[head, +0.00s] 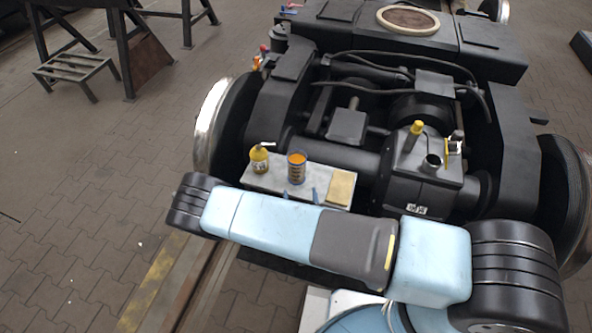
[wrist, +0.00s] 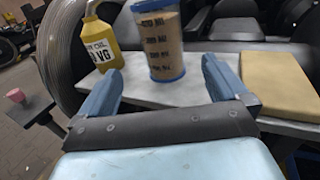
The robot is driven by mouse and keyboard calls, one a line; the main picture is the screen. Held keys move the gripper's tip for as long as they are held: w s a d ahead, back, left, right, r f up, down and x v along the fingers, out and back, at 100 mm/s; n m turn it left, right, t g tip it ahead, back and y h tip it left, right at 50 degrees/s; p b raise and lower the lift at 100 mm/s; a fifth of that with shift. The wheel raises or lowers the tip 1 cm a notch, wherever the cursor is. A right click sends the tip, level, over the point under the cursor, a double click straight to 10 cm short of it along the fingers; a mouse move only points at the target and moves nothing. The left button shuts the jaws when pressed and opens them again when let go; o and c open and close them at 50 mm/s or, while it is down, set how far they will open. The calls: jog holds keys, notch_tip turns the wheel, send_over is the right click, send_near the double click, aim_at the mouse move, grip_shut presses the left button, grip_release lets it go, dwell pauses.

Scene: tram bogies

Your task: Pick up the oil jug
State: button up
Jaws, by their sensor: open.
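A clear cylindrical jug (head: 297,167) with blue rims, dark measuring marks and amber contents stands upright on a grey plate (head: 228,178). In the wrist view the jug (wrist: 159,42) stands straight ahead, between and beyond my fingers, its top cut off. A yellow bottle (head: 259,158) with a pale spout stands to its left; in the wrist view the bottle (wrist: 103,45) has a label reading partly "OIL" and "VG". Which one is called the oil jug is not certain. My gripper (head: 300,194) is open and empty; its blue fingers (wrist: 162,68) appear apart from both containers.
A tan block (head: 341,187) lies on the plate to the right of the jug. The dark bogie frame (head: 335,155) and wheel (head: 217,125) surround the plate.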

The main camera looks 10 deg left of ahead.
aim_at(298, 174)
jog(key=x, duration=1.2)
jog(key=shift+w+f, duration=0.1)
jog(key=shift+c, duration=0.5)
jog(key=c, duration=0.8)
jog(key=shift+c, duration=0.2)
jog(key=shift+r, duration=0.25)
